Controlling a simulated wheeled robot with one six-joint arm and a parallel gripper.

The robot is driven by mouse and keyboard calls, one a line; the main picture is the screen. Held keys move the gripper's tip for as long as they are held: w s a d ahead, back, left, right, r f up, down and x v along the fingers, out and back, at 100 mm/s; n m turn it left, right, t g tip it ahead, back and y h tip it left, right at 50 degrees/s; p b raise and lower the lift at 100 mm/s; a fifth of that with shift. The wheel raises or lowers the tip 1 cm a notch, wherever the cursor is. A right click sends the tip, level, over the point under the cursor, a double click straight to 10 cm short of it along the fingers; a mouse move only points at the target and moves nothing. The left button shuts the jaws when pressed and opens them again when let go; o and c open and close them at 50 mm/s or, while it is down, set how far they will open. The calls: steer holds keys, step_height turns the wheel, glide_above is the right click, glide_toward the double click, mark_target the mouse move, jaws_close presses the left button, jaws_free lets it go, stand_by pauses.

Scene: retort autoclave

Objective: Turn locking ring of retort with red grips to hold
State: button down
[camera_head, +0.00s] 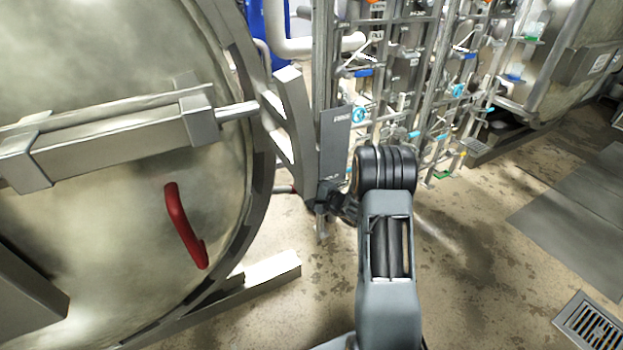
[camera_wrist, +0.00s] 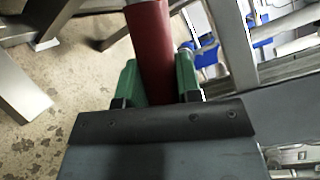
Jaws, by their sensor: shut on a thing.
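The retort's large round metal door (camera_head: 100,100) fills the left of the head view. Its locking ring (camera_head: 262,135) runs around the door's edge. A curved red handle (camera_head: 187,226) is on the door face, apart from my gripper. My gripper (camera_wrist: 157,78) has its two green fingers on either side of a red grip (camera_wrist: 152,45) in the wrist view, shut on it. In the head view my gripper (camera_head: 328,196) is at the right edge of the ring, and a small part of the red grip (camera_head: 283,189) shows beside it. The fingertips are hidden there.
A grey panel (camera_head: 334,143) stands just behind my gripper. Behind it is a rack of pipes and valves (camera_head: 405,90). Another metal vessel (camera_head: 570,60) is at the far right. The floor (camera_head: 470,230) right of my arm is open, with a drain grate (camera_head: 592,325).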

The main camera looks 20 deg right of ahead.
steer(key=shift+s+a+f, duration=0.15)
steer(key=shift+a+f, duration=0.05)
steer(key=shift+f, duration=0.25)
steer(key=shift+s+a+f, duration=0.1)
steer(key=shift+a+f, duration=0.1)
steer(key=shift+f, duration=0.2)
steer(key=c, duration=0.8)
jaws_free()
steer(key=shift+w, duration=0.1)
steer(key=shift+d+r, duration=0.1)
steer(key=shift+s+d, duration=0.15)
steer(key=shift+s, duration=0.05)
steer(key=shift+p+v, duration=1.6)
steer(key=shift+v, duration=5)
steer(key=shift+d, duration=0.1)
